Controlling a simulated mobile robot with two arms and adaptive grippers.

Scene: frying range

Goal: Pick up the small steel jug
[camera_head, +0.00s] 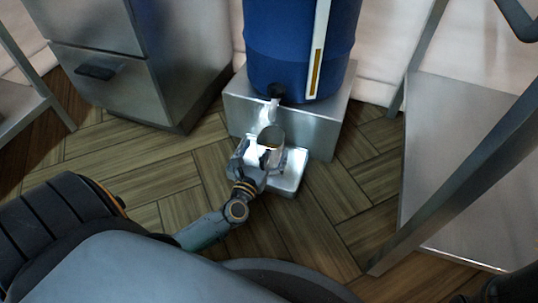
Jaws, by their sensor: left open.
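The small steel jug (271,136) stands below the tap (269,108) of a blue barrel, with its round open top facing up. My left gripper (260,155) is open at the near side of the jug, and its fingers cover part of the jug's lower body. I cannot tell whether the fingers touch the jug. A shallow metal tray (287,182) lies under the jug and gripper. The jug's base is hidden. My right gripper does not show.
The blue barrel (290,45) with a level gauge (317,65) stands on a steel box (325,120) behind the jug. A steel drawer cabinet (150,75) is at the left. A metal-framed shelf (450,150) is at the right. Wooden floor (175,180) lies clear on both sides.

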